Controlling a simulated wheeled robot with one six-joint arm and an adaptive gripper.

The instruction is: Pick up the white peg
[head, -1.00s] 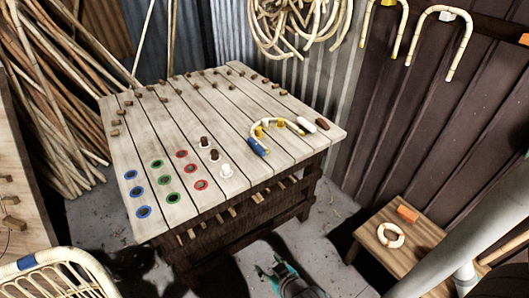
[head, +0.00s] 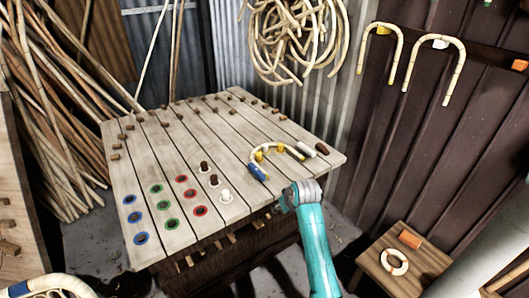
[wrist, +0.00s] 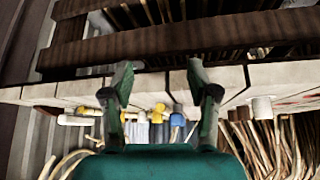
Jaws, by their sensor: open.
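In the wrist view, which looks upside down along the table edge, a white peg (wrist: 262,107) shows at the right, outside the fingers. A second white piece (head: 308,149) lies at the table's right side, beside a brown one. My gripper (wrist: 160,68) is open and empty at the table's near edge, apart from the white peg.
Blue, green and red ringed holes (head: 172,208) fill the table's left front. A small stool (head: 378,262) stands at lower right.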

